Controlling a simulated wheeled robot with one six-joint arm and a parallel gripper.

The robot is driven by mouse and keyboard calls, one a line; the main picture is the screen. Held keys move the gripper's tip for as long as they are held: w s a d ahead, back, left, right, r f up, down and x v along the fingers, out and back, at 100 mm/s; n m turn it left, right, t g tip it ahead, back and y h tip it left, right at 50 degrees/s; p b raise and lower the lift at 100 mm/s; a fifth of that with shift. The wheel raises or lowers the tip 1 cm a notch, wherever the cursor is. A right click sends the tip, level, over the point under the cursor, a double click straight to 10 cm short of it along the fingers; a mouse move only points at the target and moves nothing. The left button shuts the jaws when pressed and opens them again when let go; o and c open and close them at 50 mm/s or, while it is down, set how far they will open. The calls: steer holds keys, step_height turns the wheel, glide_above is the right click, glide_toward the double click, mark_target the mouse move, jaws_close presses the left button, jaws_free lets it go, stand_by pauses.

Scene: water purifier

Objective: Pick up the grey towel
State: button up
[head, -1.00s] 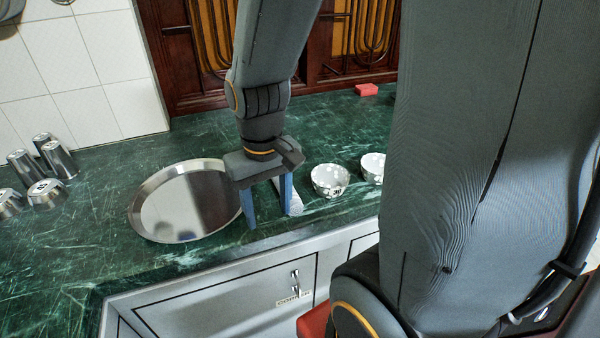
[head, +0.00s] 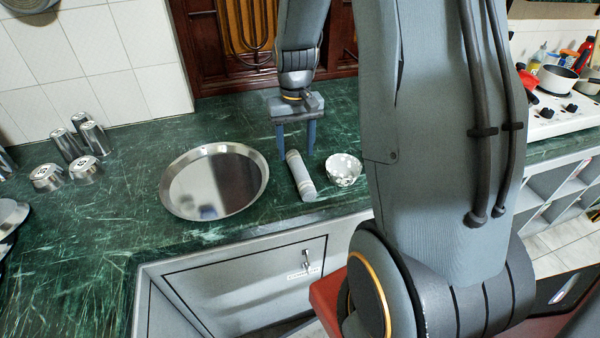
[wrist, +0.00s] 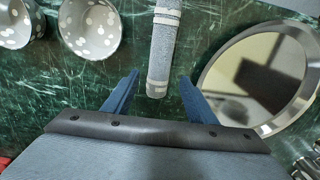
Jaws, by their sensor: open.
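The grey towel (head: 300,176) is a rolled cylinder with lighter bands, lying on the green counter between the steel tray and a spotted bowl. In the wrist view the towel (wrist: 162,55) runs up from between the fingertips to the top edge. My gripper (head: 296,152) is open and empty, with its fingers pointing down behind the towel's far end. In the wrist view my gripper (wrist: 160,80) has one blue finger on each side of the towel's near end. I cannot tell if either finger touches it.
A round steel tray (head: 214,182) lies left of the towel. A spotted bowl (head: 343,170) stands close on its right; two bowls show in the wrist view (wrist: 90,28). Several steel cups (head: 66,146) stand at the left. A stove (head: 565,105) is at the right.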

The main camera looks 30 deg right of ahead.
mark_target(296, 159)
steer(key=shift+w+d+f+p, duration=0.1)
steer(key=shift+f+p, duration=0.55)
steer(key=shift+f, duration=1.65)
steer(key=c, duration=1.2)
steer(key=shift+o, duration=0.2)
steer(key=shift+r, duration=0.1)
